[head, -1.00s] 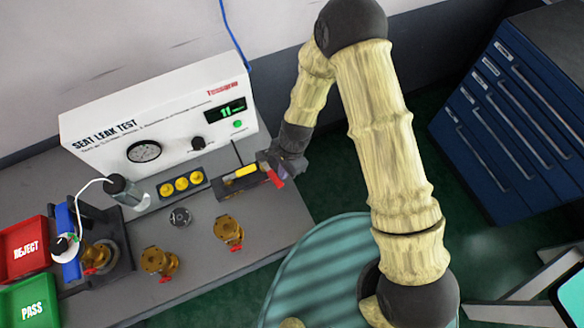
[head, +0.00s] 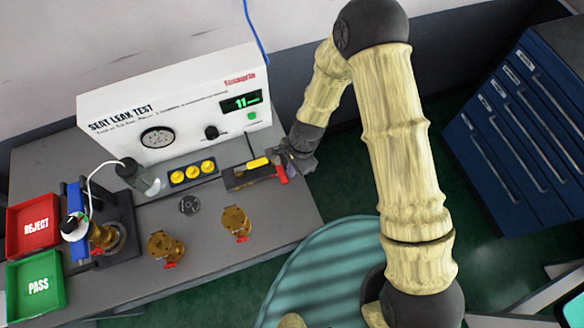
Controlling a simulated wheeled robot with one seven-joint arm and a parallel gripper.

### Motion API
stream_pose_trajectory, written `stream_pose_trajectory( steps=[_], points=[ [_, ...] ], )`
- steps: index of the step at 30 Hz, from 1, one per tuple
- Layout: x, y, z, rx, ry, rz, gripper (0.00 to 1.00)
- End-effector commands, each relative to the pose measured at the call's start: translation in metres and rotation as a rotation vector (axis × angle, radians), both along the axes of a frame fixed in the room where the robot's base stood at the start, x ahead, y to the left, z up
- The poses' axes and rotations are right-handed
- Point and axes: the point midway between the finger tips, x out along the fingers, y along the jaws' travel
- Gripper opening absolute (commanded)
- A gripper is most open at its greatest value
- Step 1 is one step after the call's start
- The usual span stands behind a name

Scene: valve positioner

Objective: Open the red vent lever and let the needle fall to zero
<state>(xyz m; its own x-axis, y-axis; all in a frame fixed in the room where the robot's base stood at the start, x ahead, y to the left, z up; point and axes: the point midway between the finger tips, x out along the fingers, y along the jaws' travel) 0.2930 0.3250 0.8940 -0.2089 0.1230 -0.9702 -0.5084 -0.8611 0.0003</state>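The white seat leak test unit (head: 110,106) stands at the back of the grey bench. Its round dial gauge (head: 157,137) is on the front face; the needle is too small to read. A green digital display (head: 241,103) seems to read 11. A red lever-like piece (head: 281,174) sits at the right end of a dark block with a yellow part (head: 258,162), in front of the unit. My dark gripper (head: 292,162) is right beside the red piece, on its right. Whether they touch and how far the fingers are apart cannot be told.
Brass valves with red handles (head: 236,223) (head: 165,248) stand at the bench front. Another brass valve (head: 103,237) is in the blue clamp fixture at left. A red reject tray (head: 14,241) and green pass tray (head: 14,296) lie far left. A blue drawer cabinet (head: 505,140) stands right.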

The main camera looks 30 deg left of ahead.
Motion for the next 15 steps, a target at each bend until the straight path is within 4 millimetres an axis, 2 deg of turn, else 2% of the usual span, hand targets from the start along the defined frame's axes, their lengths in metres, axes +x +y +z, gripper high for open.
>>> stream_pose_trajectory(
  steps=[5, 15],
  points=[
    [0.001, -0.001, 0.012, 0.000, 0.002, 0.000, 0.00],
    [0.007, -0.009, 0.058, 0.000, 0.001, -0.001, 0.00]
  ],
)
